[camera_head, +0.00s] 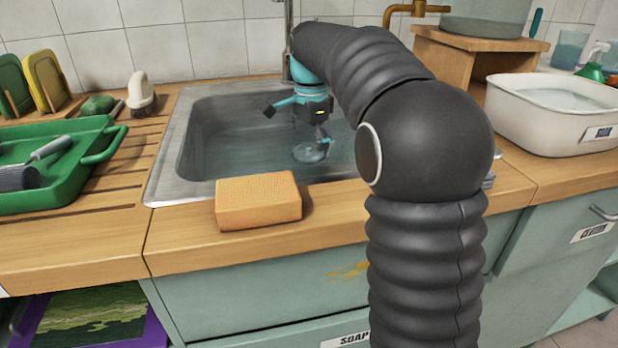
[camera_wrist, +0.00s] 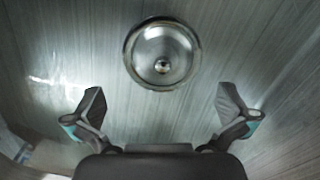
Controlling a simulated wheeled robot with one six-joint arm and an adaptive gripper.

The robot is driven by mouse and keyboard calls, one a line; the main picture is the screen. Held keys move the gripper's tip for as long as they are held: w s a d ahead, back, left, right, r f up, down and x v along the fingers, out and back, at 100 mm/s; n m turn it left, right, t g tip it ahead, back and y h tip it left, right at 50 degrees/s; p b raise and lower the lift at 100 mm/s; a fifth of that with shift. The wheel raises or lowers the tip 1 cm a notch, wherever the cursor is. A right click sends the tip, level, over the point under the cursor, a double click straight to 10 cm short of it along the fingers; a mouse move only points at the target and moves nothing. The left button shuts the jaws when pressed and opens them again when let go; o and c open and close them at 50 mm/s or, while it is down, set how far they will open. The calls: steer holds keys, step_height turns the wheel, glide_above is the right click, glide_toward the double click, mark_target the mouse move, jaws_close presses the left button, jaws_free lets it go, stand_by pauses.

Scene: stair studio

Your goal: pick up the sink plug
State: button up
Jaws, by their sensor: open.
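The sink plug (camera_head: 310,152) looks like a round, shiny disc low in the metal sink (camera_head: 172,188). In the wrist view the sink plug (camera_wrist: 162,70) is a metal disc with a small knob at its centre, lying on the brushed basin floor. My gripper (camera_head: 297,124) hangs inside the sink above the plug, jaws spread and empty. In the wrist view my gripper (camera_wrist: 160,101) has its two fingers wide apart, and the plug lies beyond the fingertips, not between them. I cannot tell whether the plug sits in a drain hole.
An orange sponge (camera_head: 258,201) lies on the front counter by the sink. A green tray (camera_head: 60,195) stands left and a white basin (camera_head: 540,132) right. The faucet (camera_head: 288,40) rises behind the sink. The sink walls enclose my gripper.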

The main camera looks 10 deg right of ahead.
steer(key=shift+w+f, duration=0.1)
steer(key=shift+f, duration=2.65)
jaws_close()
steer(key=shift+a+f, duration=0.1)
steer(key=shift+f, duration=0.05)
